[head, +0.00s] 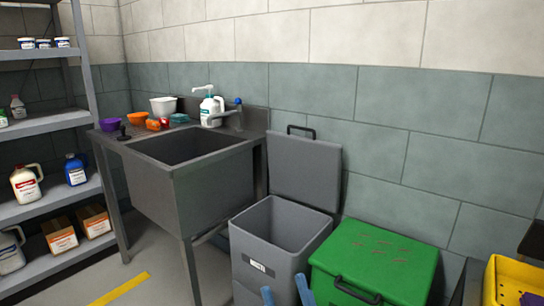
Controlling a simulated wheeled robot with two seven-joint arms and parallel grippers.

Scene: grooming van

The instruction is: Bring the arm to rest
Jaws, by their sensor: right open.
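Two blue fingertips of my right gripper (286,294) show at the bottom edge, in front of the open grey bin (268,262). They stand apart with nothing visible between them, so the gripper is open. The rest of my right arm is out of the frame below. My left gripper is not in view.
A green lidded box (372,262) stands right of the grey bin, whose lid (303,170) is raised against the wall. A steel sink (205,180) is behind left, near a shelf rack (45,125). A yellow container (515,275) is at the far right. Some floor is clear.

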